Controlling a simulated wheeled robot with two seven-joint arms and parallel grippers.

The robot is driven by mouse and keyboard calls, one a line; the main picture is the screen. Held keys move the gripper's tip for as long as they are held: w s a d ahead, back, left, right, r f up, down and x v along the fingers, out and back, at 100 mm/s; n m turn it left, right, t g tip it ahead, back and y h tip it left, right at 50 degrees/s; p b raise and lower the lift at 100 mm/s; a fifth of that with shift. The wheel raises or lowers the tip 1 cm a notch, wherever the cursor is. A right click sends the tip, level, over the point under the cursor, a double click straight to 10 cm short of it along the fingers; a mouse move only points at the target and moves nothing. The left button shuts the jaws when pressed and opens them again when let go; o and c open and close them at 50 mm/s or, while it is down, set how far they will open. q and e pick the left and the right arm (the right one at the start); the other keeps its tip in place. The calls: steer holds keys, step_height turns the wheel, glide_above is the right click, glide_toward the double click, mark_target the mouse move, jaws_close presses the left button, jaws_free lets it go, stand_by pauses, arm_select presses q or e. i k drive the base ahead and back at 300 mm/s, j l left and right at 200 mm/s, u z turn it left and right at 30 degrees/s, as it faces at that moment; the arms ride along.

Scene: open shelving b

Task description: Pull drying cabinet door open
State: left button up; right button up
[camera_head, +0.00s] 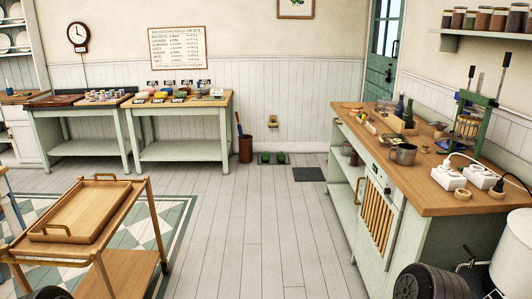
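The drying cabinet (400,185) looks to be the pale green unit built in under the wooden worktop on the right. Its door (377,218) has a panel of upright wooden slats in a pale frame, and it looks shut, flush with the front. A small handle (359,187) shows at the door's left side. Neither of my grippers shows in the head view, so their state cannot be seen.
Clear floorboards (245,225) lie before the cabinet. A wooden trolley (108,237) with a tray stands at left front. A dark ribbed drum-like thing (430,284) and a white vessel (513,255) are at bottom right. Open shelves (344,178) adjoin the door; the worktop (450,200) holds tools and sockets.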

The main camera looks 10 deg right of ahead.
mark_target(370, 184)
steer(key=i+j+z, duration=0.1)
steer(key=i+z, duration=0.3)
steer(key=i+j+z, duration=0.2)
steer(key=i+z, duration=0.2)
steer(key=i+j+z, duration=1)
steer(key=j+z, duration=0.2)
steer(key=j, duration=0.15)
steer(key=i+j+z, duration=0.15)
steer(key=j+z, duration=0.25)
steer(key=j, duration=0.15)
steer(key=i+j+z, duration=0.1)
steer(key=j+z, duration=0.3)
steer(key=j, duration=0.25)
steer(key=j+z, duration=0.4)
steer(key=j, duration=0.2)
